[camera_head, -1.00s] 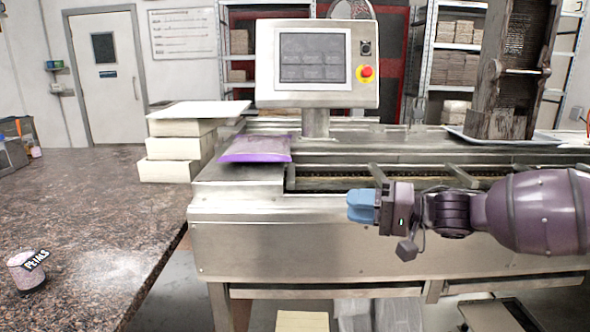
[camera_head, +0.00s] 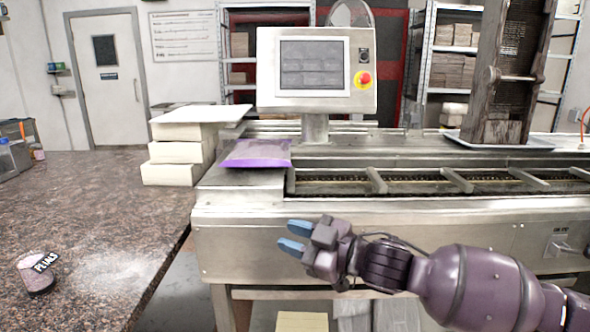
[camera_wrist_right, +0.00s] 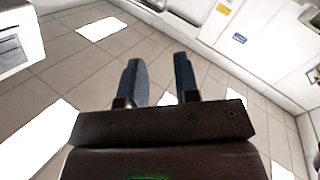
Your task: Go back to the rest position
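My right gripper (camera_head: 292,238) is in front of the steel conveyor machine (camera_head: 240,240), pointing left. Its two blue fingers are apart with nothing between them. The right wrist view shows the same empty fingers (camera_wrist_right: 160,85) above a tiled floor. My left gripper does not show in either view.
A purple bag (camera_head: 256,153) lies on the machine's left end, below the control screen (camera_head: 314,65). Stacked white blocks (camera_head: 178,152) and a small labelled jar (camera_head: 37,276) stand on the granite counter (camera_head: 100,225). A tall dark wooden piece (camera_head: 508,75) stands on a tray at right.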

